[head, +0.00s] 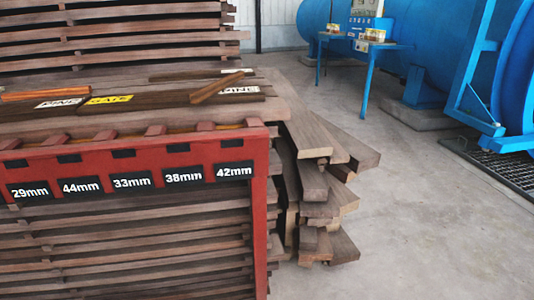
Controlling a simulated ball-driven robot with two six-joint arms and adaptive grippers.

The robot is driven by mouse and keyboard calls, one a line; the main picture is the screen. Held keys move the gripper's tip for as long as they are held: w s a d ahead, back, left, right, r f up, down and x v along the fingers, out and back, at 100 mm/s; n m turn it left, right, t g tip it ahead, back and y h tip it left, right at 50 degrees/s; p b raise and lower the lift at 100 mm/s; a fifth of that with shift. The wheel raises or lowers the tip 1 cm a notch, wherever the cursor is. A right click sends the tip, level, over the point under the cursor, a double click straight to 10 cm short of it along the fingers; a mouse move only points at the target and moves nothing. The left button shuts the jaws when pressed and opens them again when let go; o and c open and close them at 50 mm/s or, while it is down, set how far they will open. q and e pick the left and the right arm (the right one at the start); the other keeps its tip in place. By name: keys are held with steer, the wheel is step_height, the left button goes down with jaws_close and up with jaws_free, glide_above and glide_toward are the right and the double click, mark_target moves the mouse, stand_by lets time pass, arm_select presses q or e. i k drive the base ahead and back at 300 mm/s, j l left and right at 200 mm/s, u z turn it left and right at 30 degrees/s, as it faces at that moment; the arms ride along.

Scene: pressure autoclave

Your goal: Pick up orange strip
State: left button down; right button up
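An orange strip (45,94) lies at the left on top of the stacked timber, near a white label and a yellow label. A brown strip (217,87) lies at an angle farther right on the same stack, with a dark thin strip (187,76) behind it. Neither of my grippers shows in the head view, so I cannot see their state.
A red rack (260,210) with size labels such as 42mm (234,171) stands in front of the timber. Board ends (330,205) jut out on its right. A blue table (365,45) and a blue autoclave (430,40) stand behind. The concrete floor (430,230) at right is clear.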

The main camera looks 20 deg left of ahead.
mark_target(68, 91)
steer(key=u, duration=1.95)
